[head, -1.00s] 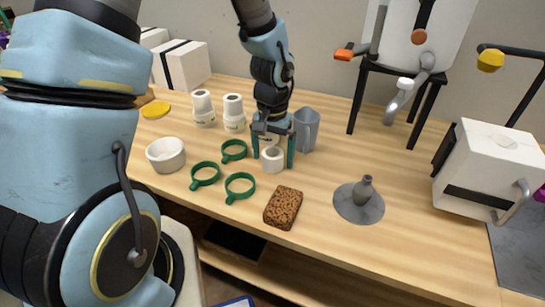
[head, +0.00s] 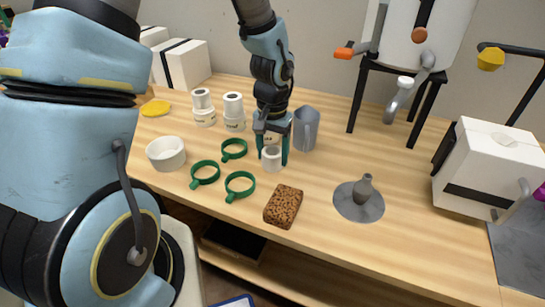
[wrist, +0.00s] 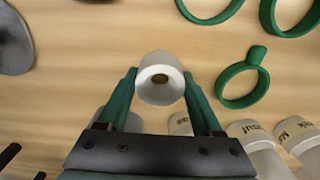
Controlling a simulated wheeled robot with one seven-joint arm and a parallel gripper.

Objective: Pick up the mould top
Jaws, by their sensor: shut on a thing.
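The mould top is a short white hollow cylinder (head: 272,161) near the middle of the table. In the wrist view the mould top (wrist: 160,66) shows its open round end, with a brown spot inside. My gripper (head: 272,159) points down with its green fingers on both sides of the mould top, shut on it. In the wrist view my gripper (wrist: 160,80) has one finger at each side of it. Whether it touches the table I cannot tell. A white labelled piece (head: 271,138) stands just behind, partly hidden by my gripper.
Several green rings with tabs (head: 240,186) lie left and in front. A brown sponge (head: 283,207) lies in front. A grey jug (head: 306,130) stands close behind right. Two white stacked pieces (head: 234,112) and a white bowl (head: 165,154) are left. A grey cone-topped disc (head: 359,202) lies right.

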